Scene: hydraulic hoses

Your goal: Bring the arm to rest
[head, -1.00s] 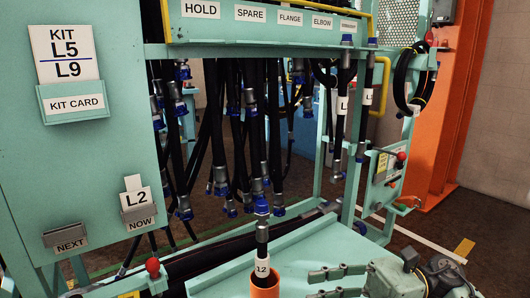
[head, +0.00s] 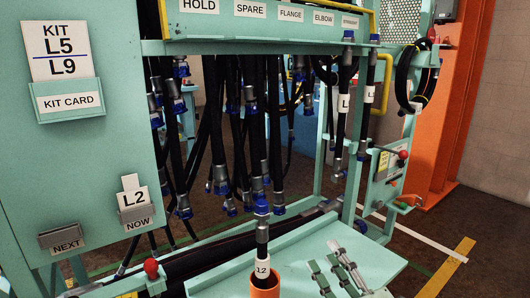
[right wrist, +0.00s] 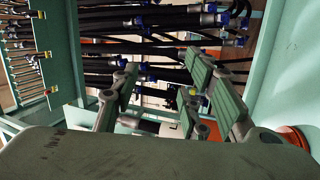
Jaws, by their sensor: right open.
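My right gripper (head: 323,256) shows at the bottom of the head view, in front of the pale green tray (head: 383,266). Its two fingers are apart and nothing is between them. In the right wrist view my right gripper (right wrist: 165,78) is also open and empty, with dark hoses beyond the fingers. The rest of my right arm is out of the head view. A hose end labelled L2 (head: 262,235), with a blue cap, stands upright in an orange holder (head: 265,287), left of the gripper and apart from it. My left gripper is not in view.
Many black hoses (head: 240,130) with blue caps hang from the green rack (head: 300,30). A cabinet with a KIT card (head: 62,52) stands at left. A coiled hose (head: 402,80) hangs at right near the orange post (head: 447,110). Floor at lower right is clear.

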